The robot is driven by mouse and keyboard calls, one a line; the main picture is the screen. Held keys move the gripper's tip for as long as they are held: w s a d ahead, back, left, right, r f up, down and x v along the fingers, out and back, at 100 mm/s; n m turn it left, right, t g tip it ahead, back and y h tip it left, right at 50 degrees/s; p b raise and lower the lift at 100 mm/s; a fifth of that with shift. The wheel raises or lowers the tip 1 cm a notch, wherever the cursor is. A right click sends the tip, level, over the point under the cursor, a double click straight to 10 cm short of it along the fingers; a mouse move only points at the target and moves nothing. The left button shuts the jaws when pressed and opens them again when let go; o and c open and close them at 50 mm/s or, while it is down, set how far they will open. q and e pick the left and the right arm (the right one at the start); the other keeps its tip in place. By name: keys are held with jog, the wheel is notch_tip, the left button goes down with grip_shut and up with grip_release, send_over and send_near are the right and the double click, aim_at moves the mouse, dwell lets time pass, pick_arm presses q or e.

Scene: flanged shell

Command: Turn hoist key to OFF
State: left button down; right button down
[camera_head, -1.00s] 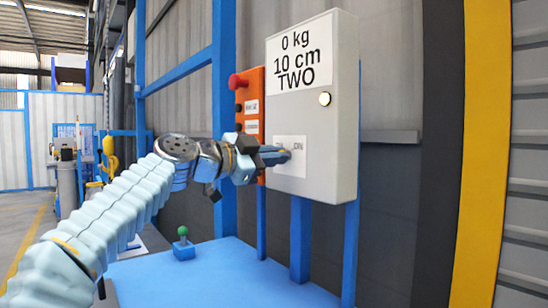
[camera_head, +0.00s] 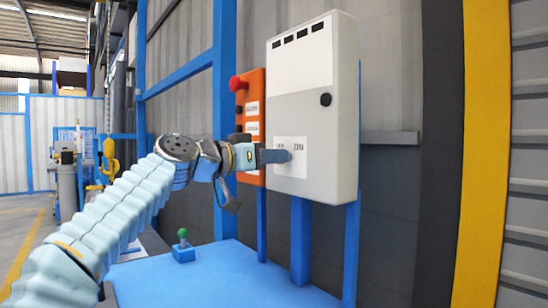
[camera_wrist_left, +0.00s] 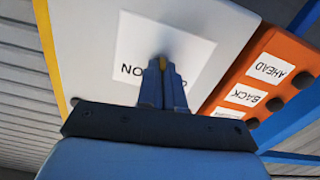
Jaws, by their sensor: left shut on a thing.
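The hoist key is at the white label (camera_head: 290,143) low on the grey control box (camera_head: 318,95); the fingers mostly hide it. My left gripper (camera_head: 284,156) is shut on the key at the box's front face. In the left wrist view the gripper (camera_wrist_left: 163,68) has its fingers close together over the label (camera_wrist_left: 155,50), with a bit of yellow between them. "ON" is readable there; the other word is hidden. My right gripper is not in view.
An orange panel (camera_head: 252,105) with a red button (camera_head: 237,84) stands left of the box; its labels read AHEAD and BACK in the wrist view. A blue table (camera_head: 220,275) below carries a green-topped joystick (camera_head: 183,240). Blue posts stand behind.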

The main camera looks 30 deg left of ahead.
pick_arm(q)
jog(key=shift+a+n+p, duration=0.1)
jog(key=shift+n+p, duration=0.45)
jog(key=shift+n, duration=3.05)
jog(key=c, duration=1.3)
grip_release()
jog(key=b+v, duration=0.2)
jog(key=v, duration=1.1)
jog(key=shift+s+a+b, duration=0.1)
jog(key=shift+s+b, duration=0.25)
